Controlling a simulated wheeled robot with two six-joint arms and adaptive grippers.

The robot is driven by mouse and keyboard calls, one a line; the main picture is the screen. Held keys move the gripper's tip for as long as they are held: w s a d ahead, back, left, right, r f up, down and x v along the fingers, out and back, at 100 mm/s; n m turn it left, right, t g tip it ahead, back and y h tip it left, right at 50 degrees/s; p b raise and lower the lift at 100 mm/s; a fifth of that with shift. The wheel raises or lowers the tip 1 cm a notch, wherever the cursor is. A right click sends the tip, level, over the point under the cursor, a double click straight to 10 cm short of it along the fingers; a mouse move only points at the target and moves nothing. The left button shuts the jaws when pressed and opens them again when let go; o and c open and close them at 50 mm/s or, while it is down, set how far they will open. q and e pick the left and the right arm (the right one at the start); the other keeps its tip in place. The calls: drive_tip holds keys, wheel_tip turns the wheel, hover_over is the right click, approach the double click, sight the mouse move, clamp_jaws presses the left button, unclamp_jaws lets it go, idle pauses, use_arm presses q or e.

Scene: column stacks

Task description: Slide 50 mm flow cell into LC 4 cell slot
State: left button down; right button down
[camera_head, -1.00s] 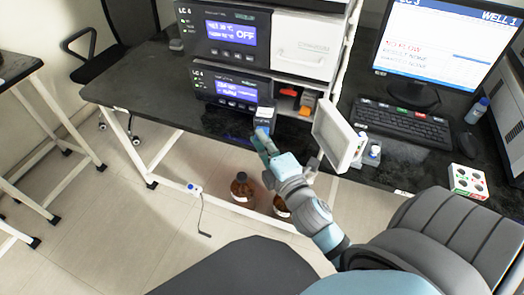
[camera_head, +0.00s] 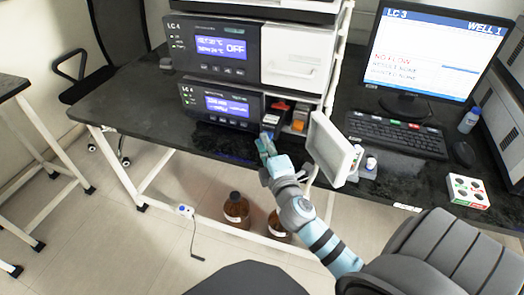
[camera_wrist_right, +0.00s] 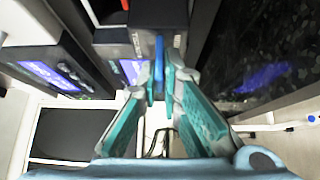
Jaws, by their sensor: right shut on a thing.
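My right gripper (camera_head: 265,140) is at the front of the lower LC 4 unit (camera_head: 235,121), by its open bay. In the right wrist view its fingers (camera_wrist_right: 164,78) are shut on a thin blue tab (camera_wrist_right: 159,62). My left gripper is not in view.
The bay's white door (camera_head: 331,150) stands open just right of my gripper. An orange block (camera_head: 300,118) sits in the bay. A keyboard (camera_head: 397,135), a monitor (camera_head: 425,55) and a white tray (camera_head: 467,191) are to the right. Brown bottles (camera_head: 236,211) stand below the bench.

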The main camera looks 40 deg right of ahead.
sight(278, 134)
drive_tip(key=w+d, duration=0.1)
drive_tip(key=w+d+b, duration=0.1)
drive_tip(key=d, duration=0.1)
drive_tip(key=w+d, duration=0.1)
drive_tip(key=d, duration=0.1)
drive_tip(key=shift+w, duration=0.3)
drive_tip(key=shift+w+d+b, duration=0.3)
drive_tip(key=shift+w+d, duration=0.15)
drive_tip(key=shift+d, duration=0.25)
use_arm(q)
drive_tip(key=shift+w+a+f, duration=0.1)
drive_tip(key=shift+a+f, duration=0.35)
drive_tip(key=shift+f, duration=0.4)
use_arm(e)
drive_tip(key=shift+f, duration=0.15)
drive_tip(key=c, duration=1.7)
unclamp_jaws()
drive_tip(key=shift+s+a, duration=0.1)
drive_tip(key=shift+s, duration=0.05)
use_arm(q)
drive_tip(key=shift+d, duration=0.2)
use_arm(e)
drive_tip(key=v, duration=0.7)
drive_tip(key=shift+s+a, duration=0.1)
drive_tip(key=shift+s, duration=0.05)
